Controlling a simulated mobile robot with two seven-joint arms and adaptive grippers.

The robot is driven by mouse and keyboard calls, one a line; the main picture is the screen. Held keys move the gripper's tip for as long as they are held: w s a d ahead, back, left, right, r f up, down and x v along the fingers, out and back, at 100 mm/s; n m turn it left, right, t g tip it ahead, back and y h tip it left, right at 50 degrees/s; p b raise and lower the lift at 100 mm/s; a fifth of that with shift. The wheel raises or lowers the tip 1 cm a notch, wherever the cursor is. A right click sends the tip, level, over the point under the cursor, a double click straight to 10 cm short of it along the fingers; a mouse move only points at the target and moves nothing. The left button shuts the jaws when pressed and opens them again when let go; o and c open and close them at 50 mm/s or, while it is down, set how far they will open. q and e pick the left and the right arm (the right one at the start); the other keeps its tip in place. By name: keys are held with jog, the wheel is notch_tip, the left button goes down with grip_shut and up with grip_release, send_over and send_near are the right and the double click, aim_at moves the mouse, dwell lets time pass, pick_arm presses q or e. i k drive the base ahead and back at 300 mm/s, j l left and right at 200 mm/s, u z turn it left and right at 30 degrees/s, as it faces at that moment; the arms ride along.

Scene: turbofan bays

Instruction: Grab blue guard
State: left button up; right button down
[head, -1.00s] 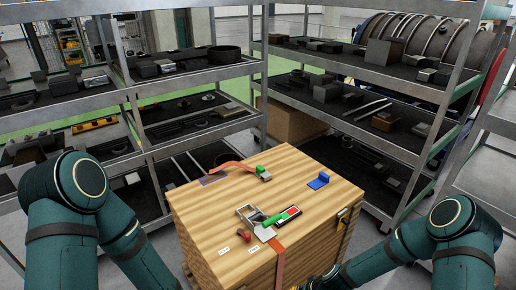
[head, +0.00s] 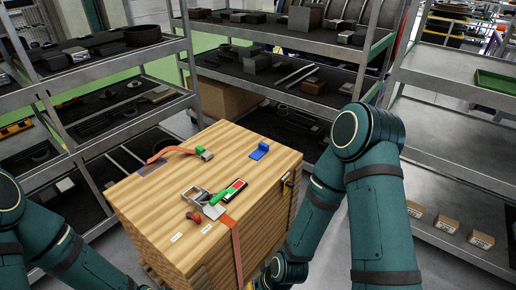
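The blue guard (head: 260,150) is a small L-shaped blue piece on the wooden crate top (head: 225,160), toward its back right. Nothing touches it. My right arm comes in from the right and reaches down along the crate's right side. Its gripper is hidden or cut off at the bottom edge, below the crate top. My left arm shows at the lower left, and its gripper is out of view. Neither gripper is at the blue guard.
An orange strap with a green-handled buckle (head: 203,153) lies behind left on the crate. A metal ratchet (head: 196,196), red-and-green piece (head: 234,191) and red knob (head: 193,216) lie near the front. Metal shelves (head: 290,95) stand behind; an emptier rack (head: 450,170) stands right.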

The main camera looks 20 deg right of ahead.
aim_at(263, 148)
jog(key=i+l+z, duration=0.1)
jog(key=i+l, duration=0.3)
jog(key=l, duration=0.2)
jog(key=i+l+z, duration=0.15)
jog(key=i+l, duration=0.25)
jog(key=l, duration=0.2)
jog(key=i+l+z, duration=0.1)
jog(key=i+l, duration=0.35)
jog(key=l, duration=0.1)
